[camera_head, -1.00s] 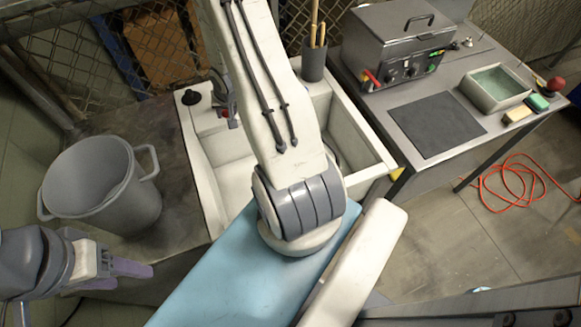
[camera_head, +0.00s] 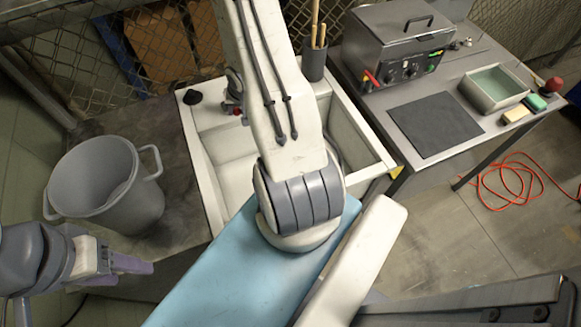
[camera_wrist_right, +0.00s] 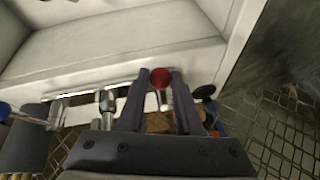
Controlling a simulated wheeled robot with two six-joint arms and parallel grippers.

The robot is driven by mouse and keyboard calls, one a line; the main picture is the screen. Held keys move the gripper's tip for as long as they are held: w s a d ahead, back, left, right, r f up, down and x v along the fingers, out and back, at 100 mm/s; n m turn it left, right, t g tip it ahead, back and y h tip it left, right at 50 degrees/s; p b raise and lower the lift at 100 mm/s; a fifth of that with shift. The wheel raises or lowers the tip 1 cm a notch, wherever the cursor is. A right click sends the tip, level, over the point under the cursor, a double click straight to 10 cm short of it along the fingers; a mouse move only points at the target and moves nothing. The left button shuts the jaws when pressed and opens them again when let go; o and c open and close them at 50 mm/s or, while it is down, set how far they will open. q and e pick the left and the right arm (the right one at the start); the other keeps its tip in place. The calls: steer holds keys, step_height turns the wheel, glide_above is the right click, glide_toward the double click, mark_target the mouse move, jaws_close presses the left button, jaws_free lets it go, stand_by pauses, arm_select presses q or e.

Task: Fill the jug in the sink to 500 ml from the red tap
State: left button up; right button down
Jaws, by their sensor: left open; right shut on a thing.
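The sink (camera_head: 208,192) is a white basin in the middle of the head view, partly covered by my right arm. My right gripper (camera_wrist_right: 160,84) is shut on the red tap knob (camera_wrist_right: 160,77), which sits between its two fingertips in the right wrist view. A small red spot of the tap (camera_head: 236,111) shows beside my right arm at the sink's back rim. The jug is not visible in either view; my arm hides much of the basin. My left gripper (camera_head: 140,266) is open and empty at the lower left, below the grey bucket.
A grey bucket (camera_head: 92,185) stands left of the sink. A dark tool cup (camera_head: 314,65) is on the back rim, with a black knob (camera_head: 192,97) at the left. A metal box (camera_head: 395,45), dark mat (camera_head: 435,125) and tray (camera_head: 493,90) occupy the right table.

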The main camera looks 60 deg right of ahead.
steer(key=shift+s+d, duration=0.1)
steer(key=shift+d, duration=0.15)
steer(key=shift+w+a+b, duration=0.3)
steer(key=shift+w+a, duration=0.25)
steer(key=shift+a, duration=0.05)
steer(key=w+a, duration=0.2)
steer(key=shift+a+b, duration=0.3)
steer(key=shift+b, duration=0.05)
steer(key=s+d+p, duration=0.2)
steer(key=shift+s+d+r, duration=0.1)
steer(key=shift+s+d, duration=0.15)
steer(key=shift+d, duration=0.15)
steer(key=shift+s+d, duration=0.2)
steer(key=shift+d, duration=0.1)
steer(key=shift+s+d, duration=0.1)
steer(key=shift+d, duration=0.05)
